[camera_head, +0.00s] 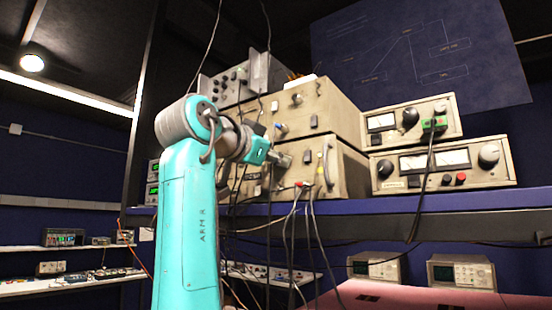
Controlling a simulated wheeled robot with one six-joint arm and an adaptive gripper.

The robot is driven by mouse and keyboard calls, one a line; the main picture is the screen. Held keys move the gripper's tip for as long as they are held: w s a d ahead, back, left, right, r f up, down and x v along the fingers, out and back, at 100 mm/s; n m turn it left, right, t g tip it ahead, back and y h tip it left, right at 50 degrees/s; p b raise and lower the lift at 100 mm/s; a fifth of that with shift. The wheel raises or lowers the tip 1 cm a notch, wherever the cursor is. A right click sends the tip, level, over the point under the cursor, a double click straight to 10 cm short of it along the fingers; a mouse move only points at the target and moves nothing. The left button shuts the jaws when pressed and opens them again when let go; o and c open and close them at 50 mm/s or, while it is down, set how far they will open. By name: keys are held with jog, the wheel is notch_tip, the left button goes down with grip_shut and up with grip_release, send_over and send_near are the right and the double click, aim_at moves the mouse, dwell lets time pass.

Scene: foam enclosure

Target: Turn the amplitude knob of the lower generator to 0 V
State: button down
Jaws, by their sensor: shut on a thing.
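The lower generator (348,172) is a beige box on the blue shelf, with cables plugged into its front. The upper generator (335,108) is a similar beige box stacked on top of it. My gripper (284,160) is at the front panel of the lower generator, in its upper part. It is shut on what appears to be a knob there. The fingers hide that knob, so its pointer and scale cannot be read.
Cables hang from the lower generator's front, close to my gripper. Two metered units (445,167) with knobs are stacked to the right. The blue shelf edge (470,201) runs below. A grey instrument (235,85) stands on top at left.

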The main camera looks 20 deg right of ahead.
jog(key=n, duration=0.4)
jog(key=shift+n, duration=0.3)
jog(key=n, duration=0.3)
jog(key=shift+n, duration=0.3)
jog(key=n, duration=0.4)
jog(key=shift+g, duration=0.3)
jog(key=shift+w+a+n, duration=0.1)
jog(key=shift+n, duration=1.9)
jog(key=c, duration=1)
grip_release()
jog(key=shift+c, duration=0.2)
